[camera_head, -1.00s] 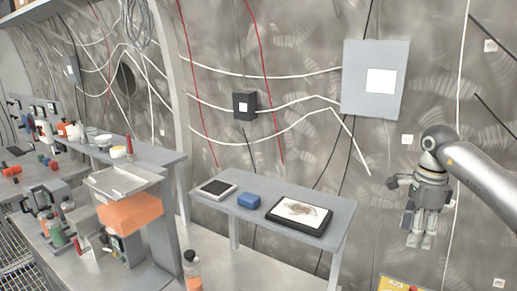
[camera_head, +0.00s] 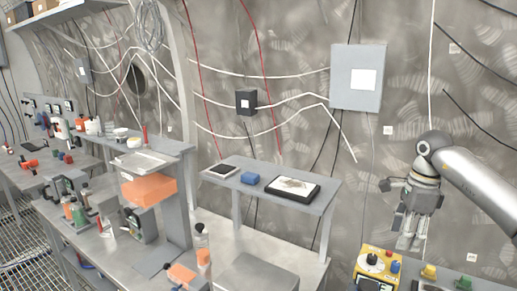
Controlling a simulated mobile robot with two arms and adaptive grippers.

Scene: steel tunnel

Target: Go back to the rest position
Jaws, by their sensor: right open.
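My right gripper (camera_head: 410,240) hangs at the right side of the head view, fingers pointing down. It is open and I see nothing between its fingers. Its arm comes in from the right edge. It is in front of the tunnel wall, above and to the right of a yellow box with knobs. My left gripper is not in view.
A yellow control box (camera_head: 375,265) stands below my right gripper.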

